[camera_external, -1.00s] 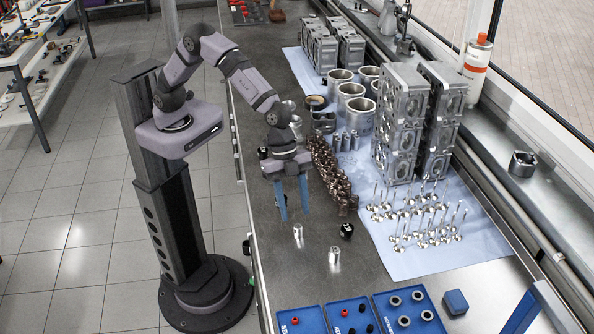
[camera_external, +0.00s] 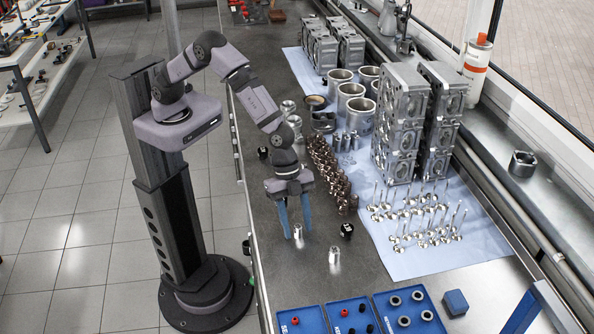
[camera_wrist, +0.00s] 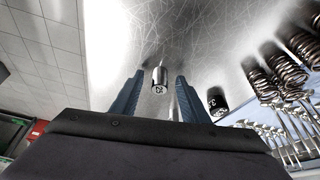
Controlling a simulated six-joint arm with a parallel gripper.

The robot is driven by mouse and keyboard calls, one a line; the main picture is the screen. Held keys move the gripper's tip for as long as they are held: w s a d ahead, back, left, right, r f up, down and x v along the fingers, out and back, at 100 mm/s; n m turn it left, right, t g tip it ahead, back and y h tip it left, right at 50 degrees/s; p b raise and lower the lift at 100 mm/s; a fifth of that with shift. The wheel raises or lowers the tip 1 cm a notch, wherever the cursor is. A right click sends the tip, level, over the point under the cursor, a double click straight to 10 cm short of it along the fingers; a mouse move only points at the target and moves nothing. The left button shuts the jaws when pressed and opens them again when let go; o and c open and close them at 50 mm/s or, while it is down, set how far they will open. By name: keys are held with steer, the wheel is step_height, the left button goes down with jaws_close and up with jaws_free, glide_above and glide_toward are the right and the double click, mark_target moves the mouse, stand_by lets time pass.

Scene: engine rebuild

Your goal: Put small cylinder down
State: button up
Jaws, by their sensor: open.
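A small silver cylinder (camera_external: 298,231) stands upright on the grey bench. My gripper (camera_external: 297,235) is open, with its two blue fingers pointing down, one on each side of this cylinder in the picture. In the wrist view, the cylinder (camera_wrist: 160,79) shows between the open fingers (camera_wrist: 160,80), with a gap on each side and dark markings on its end. A second small silver cylinder (camera_external: 334,256) stands on the bench to the right, nearer the camera. A small black cylinder (camera_external: 347,230) stands to the right of my gripper; it also shows in the wrist view (camera_wrist: 217,102).
Rows of copper-coloured springs (camera_external: 330,172) stand just behind and right of my gripper. Upright valves (camera_external: 420,228) stand on a light-blue sheet (camera_external: 480,240) further right. Blue trays (camera_external: 350,304) lie at the front. Bare bench lies around the silver cylinders.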

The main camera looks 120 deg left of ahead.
steer(key=shift+c, duration=0.2)
jaws_close()
steer(key=shift+r, duration=0.1)
